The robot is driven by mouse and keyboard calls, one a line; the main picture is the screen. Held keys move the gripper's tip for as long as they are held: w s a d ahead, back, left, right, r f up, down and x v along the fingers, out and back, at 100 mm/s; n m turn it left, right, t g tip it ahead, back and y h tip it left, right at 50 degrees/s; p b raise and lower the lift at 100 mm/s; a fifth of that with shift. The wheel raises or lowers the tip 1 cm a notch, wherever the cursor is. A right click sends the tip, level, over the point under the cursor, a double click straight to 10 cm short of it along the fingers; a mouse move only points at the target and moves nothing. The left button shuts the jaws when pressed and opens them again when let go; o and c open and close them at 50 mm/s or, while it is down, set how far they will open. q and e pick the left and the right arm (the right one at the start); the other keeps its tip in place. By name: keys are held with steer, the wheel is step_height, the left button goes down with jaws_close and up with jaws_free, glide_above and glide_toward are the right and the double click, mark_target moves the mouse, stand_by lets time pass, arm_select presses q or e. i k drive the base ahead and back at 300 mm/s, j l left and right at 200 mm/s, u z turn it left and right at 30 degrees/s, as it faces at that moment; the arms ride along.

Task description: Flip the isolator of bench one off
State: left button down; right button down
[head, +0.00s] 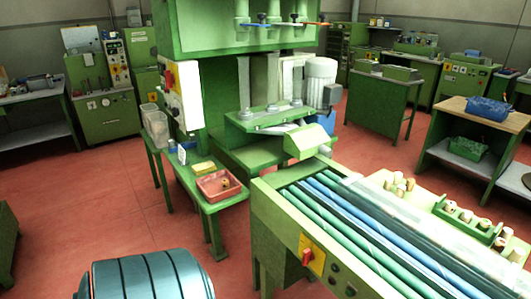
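A red rotary switch on a yellow plate (312,255) is on the near end panel of the green roller conveyor bench (262,215). Its red handle looks tilted, but I cannot read the on or off marks. Another red and yellow switch (169,76) is on the side of the tall green machine, above a white control panel (183,102). No bench number is legible, so I cannot tell which switch belongs to bench one. Neither of my grippers is in view.
A low green side table (207,206) holds a red tray (219,186), a yellow box (203,168) and a small white sign (182,154). Corks (400,190) lie right of the rollers. Red floor (110,205) is open at left. A workbench (490,113) stands at right.

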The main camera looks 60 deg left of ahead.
mark_target(308, 256)
steer(key=u, duration=1.45)
